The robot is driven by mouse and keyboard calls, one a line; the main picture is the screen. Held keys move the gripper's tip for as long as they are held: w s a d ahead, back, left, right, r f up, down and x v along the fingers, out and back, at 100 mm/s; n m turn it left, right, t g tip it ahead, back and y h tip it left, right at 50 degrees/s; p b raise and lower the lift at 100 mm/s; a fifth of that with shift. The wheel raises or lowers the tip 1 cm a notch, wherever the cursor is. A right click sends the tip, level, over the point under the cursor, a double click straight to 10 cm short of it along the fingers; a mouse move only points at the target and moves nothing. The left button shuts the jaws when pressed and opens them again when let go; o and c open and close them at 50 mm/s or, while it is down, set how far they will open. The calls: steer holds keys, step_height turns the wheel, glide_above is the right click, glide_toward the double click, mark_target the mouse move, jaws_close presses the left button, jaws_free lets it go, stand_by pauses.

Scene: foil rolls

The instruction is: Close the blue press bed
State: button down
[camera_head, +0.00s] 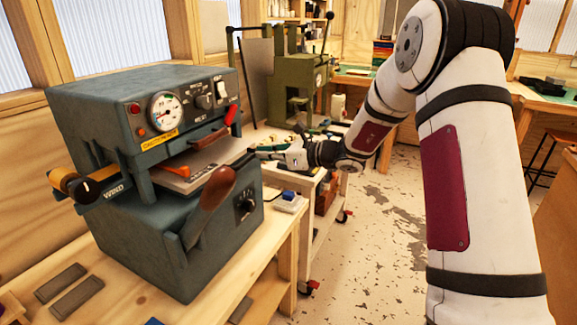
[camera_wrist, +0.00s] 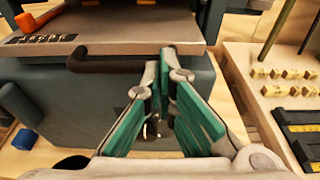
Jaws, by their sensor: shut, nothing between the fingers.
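The blue press (camera_head: 150,130) stands on the wooden bench at the left, a blue-grey box with a gauge and knobs. Its bed (camera_head: 207,172) is a flat grey plate sticking out of the slot, and an orange piece (camera_head: 183,171) sits at its near corner. In the wrist view the bed (camera_wrist: 130,28) spans the top, with a dark brown bar handle (camera_wrist: 110,58) along its front edge. My gripper (camera_wrist: 166,58) is shut and empty, its green fingers together. The tips are by the handle's right end; I cannot tell if they touch. It also shows beside the bed in the head view (camera_head: 256,152).
A green press (camera_head: 295,80) stands behind. The floor (camera_head: 385,215) is open.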

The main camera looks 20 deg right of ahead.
mark_target(245, 150)
steer(key=x, duration=0.1)
steer(key=b+x, duration=0.1)
steer(key=x, duration=0.1)
steer(key=shift+w+a+r, duration=0.25)
steer(key=shift+w, duration=0.05)
steer(key=shift+w+a+r, duration=0.1)
steer(key=shift+a, duration=0.15)
steer(key=shift+r, duration=0.1)
